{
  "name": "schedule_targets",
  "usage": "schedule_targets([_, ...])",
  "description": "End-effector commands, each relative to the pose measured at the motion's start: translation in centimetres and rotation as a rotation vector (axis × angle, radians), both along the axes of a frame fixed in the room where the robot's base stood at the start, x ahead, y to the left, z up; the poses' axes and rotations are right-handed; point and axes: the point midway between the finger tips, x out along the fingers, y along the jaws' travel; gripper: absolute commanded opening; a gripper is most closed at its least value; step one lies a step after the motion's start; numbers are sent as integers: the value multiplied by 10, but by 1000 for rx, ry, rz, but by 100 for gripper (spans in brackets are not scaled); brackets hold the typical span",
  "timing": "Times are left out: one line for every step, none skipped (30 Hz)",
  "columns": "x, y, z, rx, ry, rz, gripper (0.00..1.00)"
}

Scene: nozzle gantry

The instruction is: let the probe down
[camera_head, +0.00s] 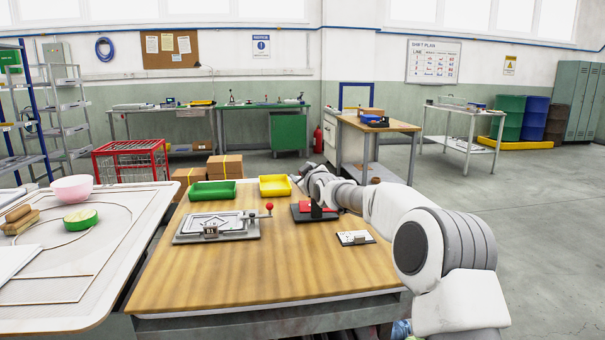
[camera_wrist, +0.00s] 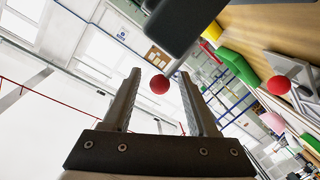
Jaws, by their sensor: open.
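In the wrist view my gripper (camera_wrist: 160,74) is open, with a finger on each side of the picture. A red ball knob (camera_wrist: 160,84) appears between the fingers, touching neither in the picture; its depth between them is unclear. A thin rod runs from the knob toward a dark block (camera_wrist: 185,22) above. In the head view the end of my arm is over a black-based device (camera_head: 313,216) with a red part (camera_head: 305,207) on the wooden table. I cannot make out a probe tip, and my fingers are hard to separate from the device there.
Left of the device is a grey plate fixture (camera_head: 203,229) with its own red-knobbed lever (camera_head: 269,206). A green tray (camera_head: 213,192) and a yellow tray (camera_head: 274,187) stand behind. The table's front (camera_head: 240,285) is clear.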

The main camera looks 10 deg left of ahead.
Motion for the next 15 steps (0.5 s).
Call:
schedule_targets([0,0,0,0,0,0,59])
schedule_targets([0,0,0,0,0,0,59])
schedule_targets([0,0,0,0,0,0,59])
schedule_targets([-1,0,0,0,0,0,59])
schedule_targets([-1,-1,1,0,0,0,59])
schedule_targets([-3,-1,1,0,0,0,59])
schedule_targets([-4,-2,1,0,1,-1,59])
schedule_targets([-6,-3,2,-1,0,0,59])
schedule_targets([-9,-4,3,-1,-1,-1,59])
schedule_targets([-11,-5,3,-1,-1,-1,59])
schedule_targets([-14,-6,3,0,-1,-1,59])
schedule_targets([-18,-8,4,-1,0,0,59])
schedule_targets([-21,-9,4,-1,0,0,59])
schedule_targets([-25,-11,5,-1,-1,-1,59])
schedule_targets([-30,-13,5,-1,0,0,59])
